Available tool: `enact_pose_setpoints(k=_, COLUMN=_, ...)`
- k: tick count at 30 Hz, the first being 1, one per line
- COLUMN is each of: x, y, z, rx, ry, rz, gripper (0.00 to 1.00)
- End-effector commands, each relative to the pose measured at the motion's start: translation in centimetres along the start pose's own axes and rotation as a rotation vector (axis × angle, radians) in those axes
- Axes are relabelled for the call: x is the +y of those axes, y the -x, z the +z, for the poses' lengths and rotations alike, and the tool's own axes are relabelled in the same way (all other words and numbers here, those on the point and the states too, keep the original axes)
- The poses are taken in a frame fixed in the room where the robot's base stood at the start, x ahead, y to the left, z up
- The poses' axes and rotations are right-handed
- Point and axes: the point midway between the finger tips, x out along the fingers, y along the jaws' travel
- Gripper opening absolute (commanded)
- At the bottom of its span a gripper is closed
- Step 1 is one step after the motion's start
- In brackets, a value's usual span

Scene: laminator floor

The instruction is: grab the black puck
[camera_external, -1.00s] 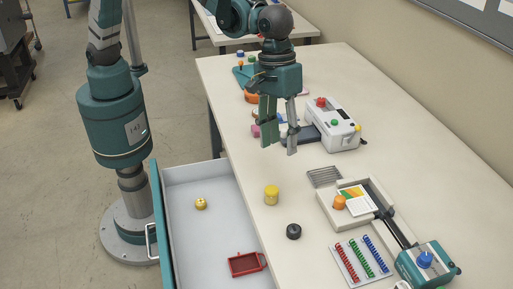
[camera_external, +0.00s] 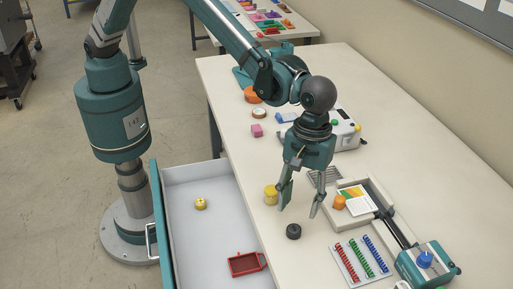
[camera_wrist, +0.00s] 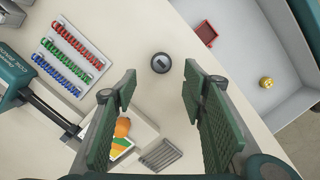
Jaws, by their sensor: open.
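The black puck (camera_external: 293,231) is a small round dark disc lying flat on the beige table near its drawer-side edge. In the wrist view the puck (camera_wrist: 161,62) sits ahead of the fingertips, roughly in line with the gap between them, with a small light mark on its top. My gripper (camera_external: 299,210) is open and empty, with its fingers pointing down above the puck. In the wrist view my gripper (camera_wrist: 160,80) shows two green padded fingers spread wide, not touching the puck.
A yellow cylinder (camera_external: 270,195) stands close beside my left finger. A tray with a card and an orange piece (camera_external: 339,202) lies to the right, near the coil rack (camera_external: 362,259) and a teal device (camera_external: 426,262). An open drawer (camera_external: 212,237) holds a red tray (camera_external: 246,264) and a yellow piece (camera_external: 201,204).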

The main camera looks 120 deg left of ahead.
Motion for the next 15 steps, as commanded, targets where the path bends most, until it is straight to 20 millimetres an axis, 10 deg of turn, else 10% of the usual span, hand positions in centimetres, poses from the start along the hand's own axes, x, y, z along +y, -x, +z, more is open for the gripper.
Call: enact_pose_setpoints(k=15, x=0.07, y=-0.70, z=0.07, rx=0.000, ry=0.005, rz=-0.002, gripper=0.42)
